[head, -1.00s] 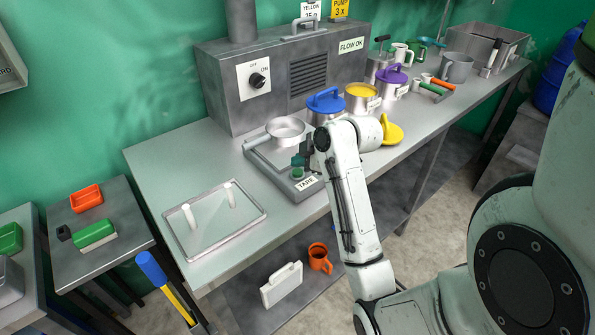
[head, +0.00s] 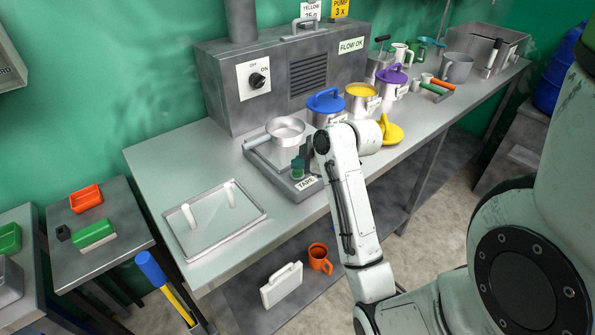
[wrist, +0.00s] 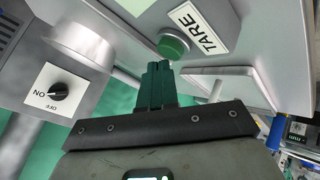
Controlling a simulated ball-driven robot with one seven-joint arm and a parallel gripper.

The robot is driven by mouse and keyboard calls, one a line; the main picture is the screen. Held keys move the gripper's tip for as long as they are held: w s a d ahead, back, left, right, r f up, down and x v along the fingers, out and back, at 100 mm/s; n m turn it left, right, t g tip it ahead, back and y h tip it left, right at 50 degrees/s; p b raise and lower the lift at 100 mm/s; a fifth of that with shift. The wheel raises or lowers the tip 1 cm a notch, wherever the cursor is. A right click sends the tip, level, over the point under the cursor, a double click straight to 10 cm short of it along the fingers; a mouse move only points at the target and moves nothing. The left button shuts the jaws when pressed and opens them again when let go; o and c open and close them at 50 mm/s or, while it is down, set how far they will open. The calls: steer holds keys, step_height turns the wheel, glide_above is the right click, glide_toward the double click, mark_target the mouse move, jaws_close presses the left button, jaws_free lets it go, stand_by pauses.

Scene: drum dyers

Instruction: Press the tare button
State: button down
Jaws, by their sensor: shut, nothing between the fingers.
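The tare button (wrist: 173,45) is a round green button on the grey scale (head: 262,161), beside a white label reading TARE (wrist: 198,29). In the head view the button (head: 298,173) shows at the scale's front end, below my gripper (head: 299,162). In the wrist view my gripper's dark green fingers (wrist: 157,69) are shut and empty, with their tips right by the button's edge. I cannot tell whether they touch it. A metal pan (head: 286,130) sits on the scale's far part.
A metal tray (head: 214,214) lies left of the scale. A blue-lidded pot (head: 326,106), a yellow pot (head: 362,98) and a yellow lid (head: 391,131) stand to the right. The grey machine with a knob (head: 257,80) stands behind. Bare tabletop lies at left.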

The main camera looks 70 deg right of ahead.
mark_target(300, 173)
steer(key=shift+f, duration=0.45)
stand_by(0.6)
steer(key=shift+r, duration=0.15)
steer(key=shift+r+p, duration=0.75)
step_height(300, 173, up, 5)
steer(key=p, duration=0.4)
steer(key=shift+p, duration=0.4)
steer(key=shift+f, duration=0.1)
stand_by(0.3)
